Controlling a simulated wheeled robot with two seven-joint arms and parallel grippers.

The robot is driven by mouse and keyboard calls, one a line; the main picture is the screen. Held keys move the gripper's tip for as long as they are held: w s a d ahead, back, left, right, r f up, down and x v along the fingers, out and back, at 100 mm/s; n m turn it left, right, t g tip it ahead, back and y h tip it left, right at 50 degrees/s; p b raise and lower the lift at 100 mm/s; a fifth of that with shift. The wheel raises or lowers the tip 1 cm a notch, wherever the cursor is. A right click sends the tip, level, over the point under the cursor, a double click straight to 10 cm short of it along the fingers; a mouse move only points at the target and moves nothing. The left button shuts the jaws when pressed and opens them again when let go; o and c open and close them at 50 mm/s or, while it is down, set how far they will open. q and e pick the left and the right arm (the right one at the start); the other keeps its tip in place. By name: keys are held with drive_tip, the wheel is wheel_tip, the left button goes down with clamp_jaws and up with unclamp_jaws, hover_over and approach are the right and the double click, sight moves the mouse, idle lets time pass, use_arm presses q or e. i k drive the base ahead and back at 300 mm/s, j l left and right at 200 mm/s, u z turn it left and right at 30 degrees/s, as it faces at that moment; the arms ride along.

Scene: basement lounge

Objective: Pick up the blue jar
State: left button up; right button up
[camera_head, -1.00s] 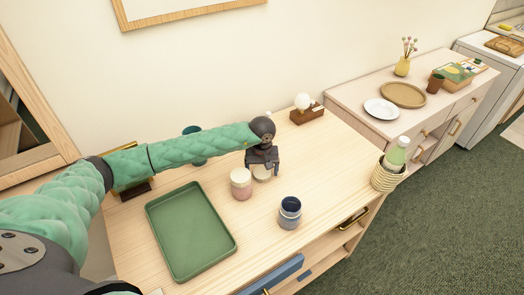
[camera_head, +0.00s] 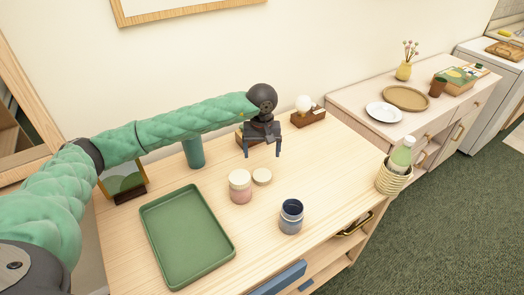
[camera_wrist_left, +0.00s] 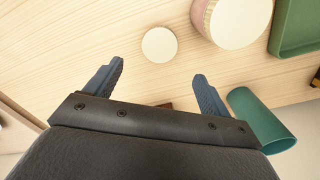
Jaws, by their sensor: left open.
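The blue jar (camera_head: 291,217) stands upright and open-topped near the front edge of the wooden cabinet top. It has a dark blue upper part and a greyish lower band. My left gripper (camera_head: 262,156) is open and empty above the cabinet top, behind and to the left of the blue jar. Its two fingers (camera_wrist_left: 155,85) are spread apart in the left wrist view, with nothing between them. The blue jar does not show in that wrist view. My right gripper is not in view.
A pink jar with a cream lid (camera_head: 240,188) and a loose round lid (camera_head: 262,177) stand between my gripper and the blue jar. A green tray (camera_head: 158,243) lies left. A teal cup (camera_head: 194,152) stands behind. A basket with a bottle (camera_head: 392,178) stands right.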

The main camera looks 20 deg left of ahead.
sight(292, 216)
drive_tip(key=k+l, duration=0.25)
drive_tip(key=k, duration=0.25)
drive_tip(key=k+l, duration=0.25)
drive_tip(key=k, duration=0.2)
drive_tip(key=k+l, duration=0.2)
drive_tip(key=k, duration=0.3)
